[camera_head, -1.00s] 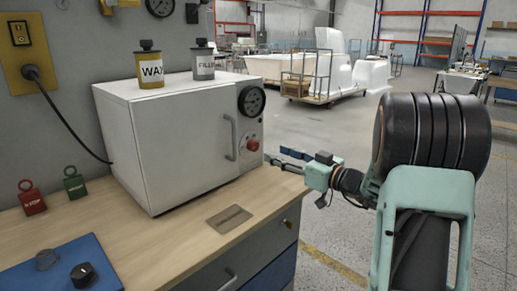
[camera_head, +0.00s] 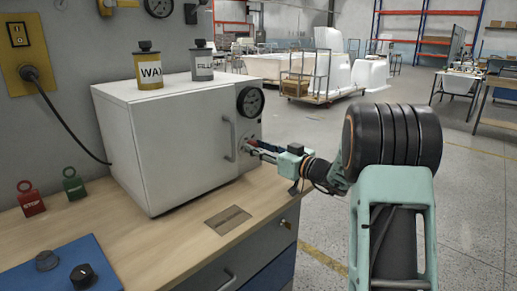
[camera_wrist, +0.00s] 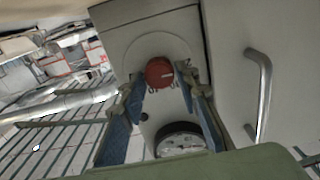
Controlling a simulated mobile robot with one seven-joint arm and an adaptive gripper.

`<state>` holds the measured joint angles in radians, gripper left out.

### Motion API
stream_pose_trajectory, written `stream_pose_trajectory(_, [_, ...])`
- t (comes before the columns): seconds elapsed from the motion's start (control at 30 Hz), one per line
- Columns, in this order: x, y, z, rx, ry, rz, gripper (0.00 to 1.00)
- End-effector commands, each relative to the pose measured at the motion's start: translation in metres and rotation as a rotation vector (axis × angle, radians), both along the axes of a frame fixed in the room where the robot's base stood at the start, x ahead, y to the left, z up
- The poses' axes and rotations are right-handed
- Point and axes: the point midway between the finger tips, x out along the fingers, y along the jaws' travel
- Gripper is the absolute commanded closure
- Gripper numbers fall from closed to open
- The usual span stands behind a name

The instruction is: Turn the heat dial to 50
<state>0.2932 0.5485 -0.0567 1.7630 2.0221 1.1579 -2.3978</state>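The white oven (camera_head: 170,145) stands on the wooden bench. On its front panel is a round red dial (camera_wrist: 158,72) with a pale mark, seen near the centre of the wrist view. In the head view my gripper largely hides this dial. A black-rimmed gauge (camera_head: 250,100) is above the dial; it also shows in the wrist view (camera_wrist: 182,139). My gripper (camera_wrist: 165,82) is open, its blue fingers on either side of the red dial. Gaps show between dial and fingertips; contact is not visible. I cannot read the dial's setting.
The oven door handle (camera_head: 229,139) is left of the dial. WAX (camera_head: 149,68) and filler (camera_head: 202,62) containers stand on the oven. A blue panel (camera_head: 55,279) with a black knob (camera_head: 82,276), red (camera_head: 31,200) and green (camera_head: 74,184) tags are at left.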

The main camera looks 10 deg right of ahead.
Motion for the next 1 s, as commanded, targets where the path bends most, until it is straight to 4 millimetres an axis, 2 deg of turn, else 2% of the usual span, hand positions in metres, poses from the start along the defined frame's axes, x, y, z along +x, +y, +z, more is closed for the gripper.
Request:
stream_pose_trajectory(0.03, [-0.0001,0.0,0.0,0.0,0.0,0.0,0.78])
stream_pose_trajectory(0.23, [-0.0002,0.0,0.0,0.0,0.0,0.0,0.99])
stream_pose_trajectory(0.63, [-0.0006,-0.0002,-0.0041,0.066,0.047,0.001,0.99])
stream_pose_trajectory(1.0, [0.0,-0.0016,-0.0068,0.308,0.222,0.0,0.99])
